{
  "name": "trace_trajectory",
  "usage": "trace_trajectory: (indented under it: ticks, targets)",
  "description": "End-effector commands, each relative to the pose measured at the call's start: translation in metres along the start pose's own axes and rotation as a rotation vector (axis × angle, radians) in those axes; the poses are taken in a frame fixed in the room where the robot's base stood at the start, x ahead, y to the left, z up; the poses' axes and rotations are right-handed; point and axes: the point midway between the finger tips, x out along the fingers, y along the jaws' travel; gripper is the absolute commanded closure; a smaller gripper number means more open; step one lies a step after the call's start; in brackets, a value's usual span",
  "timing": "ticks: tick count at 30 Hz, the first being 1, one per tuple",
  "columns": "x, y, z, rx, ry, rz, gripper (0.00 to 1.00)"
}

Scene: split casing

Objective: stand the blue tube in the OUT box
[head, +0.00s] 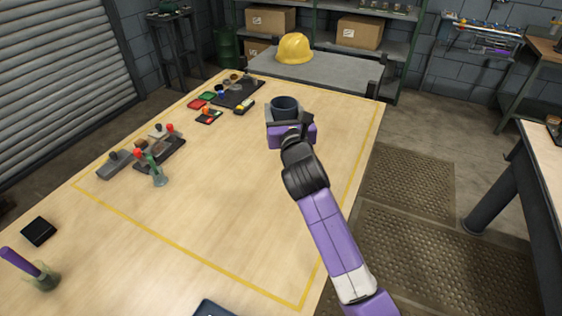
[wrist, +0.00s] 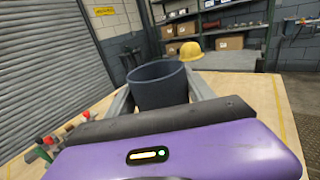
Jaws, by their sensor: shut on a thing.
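A dark blue, open-topped tube (head: 285,103) is upright between the fingers of my gripper (head: 286,116), over the far right part of the table. In the wrist view the tube (wrist: 158,86) stands between the two grey fingers of my gripper (wrist: 160,92), which is shut on it. The tube's lower part is hidden by my gripper, so I cannot tell its height above the table. A dark, blue-edged object (head: 213,308) is cut off at the bottom of the head view. I see no readable OUT label on any box.
The wooden table (head: 230,200) is clear in its middle, inside a yellow line. A grey block with knobs (head: 130,160) and a green figure-like piece (head: 157,172) stand at left. Small coloured parts (head: 208,97) and a dark tray (head: 238,92) lie at the back. A purple-handled tool (head: 25,265) stands front left.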

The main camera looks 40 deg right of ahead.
Motion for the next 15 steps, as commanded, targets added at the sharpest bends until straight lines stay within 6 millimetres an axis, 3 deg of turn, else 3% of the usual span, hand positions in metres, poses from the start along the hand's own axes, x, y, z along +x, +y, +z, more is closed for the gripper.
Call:
trace_trajectory:
  ticks: [1, 9, 15]
  targets:
    - [0.000, 0.000, -0.016, -0.003, 0.005, 0.000, 0.87]
    - [0.000, 0.000, -0.083, -0.003, 0.003, 0.001, 0.87]
    - [0.000, 0.000, -0.116, 0.000, 0.000, 0.001, 0.87]
